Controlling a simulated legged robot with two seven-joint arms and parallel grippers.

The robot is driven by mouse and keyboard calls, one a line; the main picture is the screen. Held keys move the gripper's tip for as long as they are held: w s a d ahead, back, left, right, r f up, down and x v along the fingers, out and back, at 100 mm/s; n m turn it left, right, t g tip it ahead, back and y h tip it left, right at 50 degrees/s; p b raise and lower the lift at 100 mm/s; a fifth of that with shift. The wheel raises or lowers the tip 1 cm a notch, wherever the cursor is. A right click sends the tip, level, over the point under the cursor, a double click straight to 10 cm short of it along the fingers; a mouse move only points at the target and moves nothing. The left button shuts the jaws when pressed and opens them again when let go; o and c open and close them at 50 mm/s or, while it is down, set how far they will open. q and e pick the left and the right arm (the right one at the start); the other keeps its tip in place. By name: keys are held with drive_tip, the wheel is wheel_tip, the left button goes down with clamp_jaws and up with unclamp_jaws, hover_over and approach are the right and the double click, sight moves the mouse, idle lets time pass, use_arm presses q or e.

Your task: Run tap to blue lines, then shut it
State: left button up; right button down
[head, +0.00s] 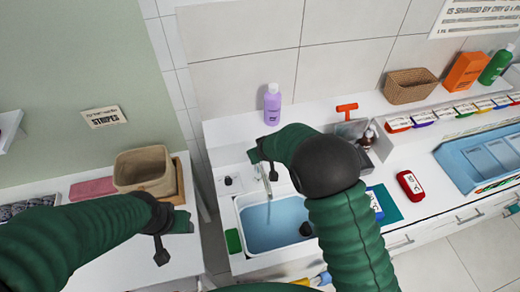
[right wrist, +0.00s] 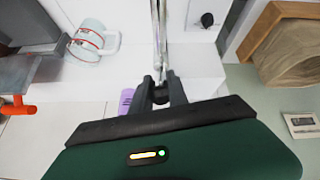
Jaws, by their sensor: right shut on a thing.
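The metal tap (head: 266,182) stands at the back of a white sink (head: 240,222) with a blue interior; it also shows in the right wrist view (right wrist: 160,35). My right gripper (head: 262,162) is at the tap's top. In the right wrist view its dark fingers (right wrist: 160,92) are closed around the tap's upper end. No blue lines can be made out, and I cannot tell whether water flows. My left gripper (head: 162,245) hangs left of the sink, apart from the tap; its finger gap is unclear.
A purple bottle (head: 272,104) stands on the ledge behind the tap. A white cup with red bands (right wrist: 88,42) shows in the right wrist view. A woven basket (head: 145,170) is at left. A red object (head: 410,186) lies right of my right arm.

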drive_tip(key=shift+w+d, duration=0.1)
drive_tip(key=shift+d, duration=0.15)
drive_tip(key=shift+a+r, duration=0.1)
drive_tip(key=shift+a, duration=0.35)
drive_tip(key=c, duration=1.6)
unclamp_jaws()
drive_tip(key=o, duration=0.3)
use_arm(q)
drive_tip(key=shift+w+a, duration=0.1)
drive_tip(key=shift+a, duration=0.1)
use_arm(e)
drive_tip(key=shift+d, duration=0.2)
use_arm(q)
drive_tip(key=shift+s+b+x, duration=0.2)
drive_tip(key=shift+b+x, duration=0.75)
drive_tip(key=shift+b, duration=0.1)
use_arm(e)
drive_tip(key=v, duration=1.6)
drive_tip(key=shift+s, duration=0.2)
